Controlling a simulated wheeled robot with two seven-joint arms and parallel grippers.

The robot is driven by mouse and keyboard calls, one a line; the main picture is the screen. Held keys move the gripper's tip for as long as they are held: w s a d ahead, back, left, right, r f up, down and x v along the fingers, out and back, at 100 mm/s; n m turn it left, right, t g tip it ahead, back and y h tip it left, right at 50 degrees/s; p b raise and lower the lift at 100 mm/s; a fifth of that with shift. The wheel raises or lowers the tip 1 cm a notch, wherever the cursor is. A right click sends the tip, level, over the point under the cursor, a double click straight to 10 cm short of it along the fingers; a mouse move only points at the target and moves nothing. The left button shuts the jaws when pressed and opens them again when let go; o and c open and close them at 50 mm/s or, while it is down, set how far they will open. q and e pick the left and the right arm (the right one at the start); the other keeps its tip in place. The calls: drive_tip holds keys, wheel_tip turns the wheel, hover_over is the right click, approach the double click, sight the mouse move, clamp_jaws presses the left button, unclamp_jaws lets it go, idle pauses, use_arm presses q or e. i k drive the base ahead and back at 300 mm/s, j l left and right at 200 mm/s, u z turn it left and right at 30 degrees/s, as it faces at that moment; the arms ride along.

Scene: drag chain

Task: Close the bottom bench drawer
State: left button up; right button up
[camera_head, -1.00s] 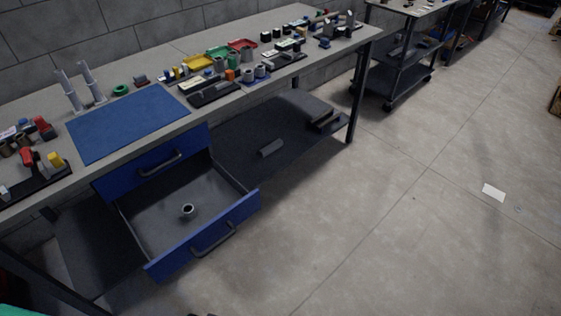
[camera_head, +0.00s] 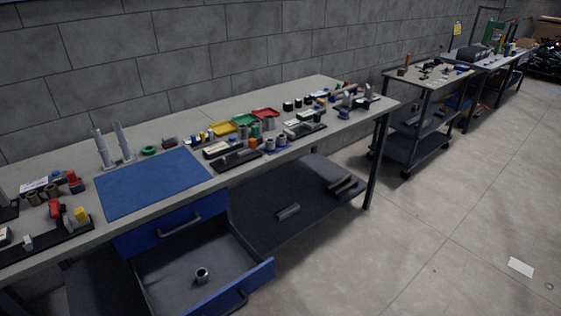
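The bottom bench drawer (camera_head: 260,280) is blue-fronted and stands pulled out under the workbench (camera_head: 60,241). Its grey inside (camera_head: 175,268) is visible, and its front lower part is cut off by the picture's bottom edge. A small metal ring-like part (camera_head: 202,274) lies in it. The dark drawer handle (camera_head: 238,302) shows near the bottom edge. The upper drawer (camera_head: 150,236), also blue with a dark handle (camera_head: 180,226), is shut. Neither of my grippers is in view.
A blue mat (camera_head: 150,183) and many small parts and trays lie on the bench top. A lower shelf (camera_head: 270,205) holds a few dark pieces. A wheeled cart (camera_head: 415,140) stands beyond the bench.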

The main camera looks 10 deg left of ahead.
sight(165, 272)
drive_tip(key=u, duration=0.85)
